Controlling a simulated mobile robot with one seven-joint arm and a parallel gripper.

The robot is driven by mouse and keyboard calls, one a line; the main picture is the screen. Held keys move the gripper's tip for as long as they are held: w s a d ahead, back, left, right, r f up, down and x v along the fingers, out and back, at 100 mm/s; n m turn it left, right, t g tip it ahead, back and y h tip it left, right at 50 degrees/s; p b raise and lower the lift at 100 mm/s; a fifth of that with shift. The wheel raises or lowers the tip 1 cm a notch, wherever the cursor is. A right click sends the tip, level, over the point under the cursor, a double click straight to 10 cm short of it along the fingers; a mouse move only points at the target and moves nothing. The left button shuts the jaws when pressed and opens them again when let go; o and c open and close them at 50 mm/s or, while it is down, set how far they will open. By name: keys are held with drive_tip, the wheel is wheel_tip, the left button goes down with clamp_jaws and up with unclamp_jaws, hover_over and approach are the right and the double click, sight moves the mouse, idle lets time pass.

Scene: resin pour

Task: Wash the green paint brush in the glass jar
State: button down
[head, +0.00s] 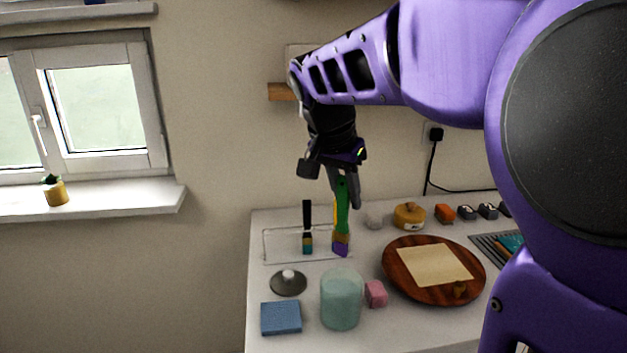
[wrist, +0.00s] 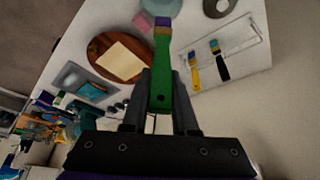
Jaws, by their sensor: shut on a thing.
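My gripper (head: 343,185) is shut on the green paint brush (head: 342,208), gripping its handle with the bristles pointing down. In the wrist view, the green brush (wrist: 162,75) stands between the two fingers (wrist: 160,100), its purple bristle tip toward the jar. The glass jar (head: 341,301), teal and cloudy, stands upright on the table; only its edge shows in the wrist view (wrist: 170,4). In the head view the brush tip appears just behind and above the jar. A round grey lid with a pale knob (head: 288,284) lies left of the jar.
A wire rack (head: 266,247) holds a black brush (head: 307,218) and a yellow brush (wrist: 193,72). A blue sponge (head: 281,318) and a pink block (head: 376,294) flank the jar. A round wooden board (head: 398,284) with paper (head: 435,265) lies to the right.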

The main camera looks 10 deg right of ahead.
sight(345, 255)
drive_tip(key=f+b, duration=0.4)
drive_tip(key=f, duration=0.1)
drive_tip(key=f+b, duration=0.2)
drive_tip(key=f, duration=0.1)
drive_tip(key=shift+s+d, duration=0.15)
drive_tip(key=shift+s, duration=0.2)
drive_tip(key=shift+f, duration=3)
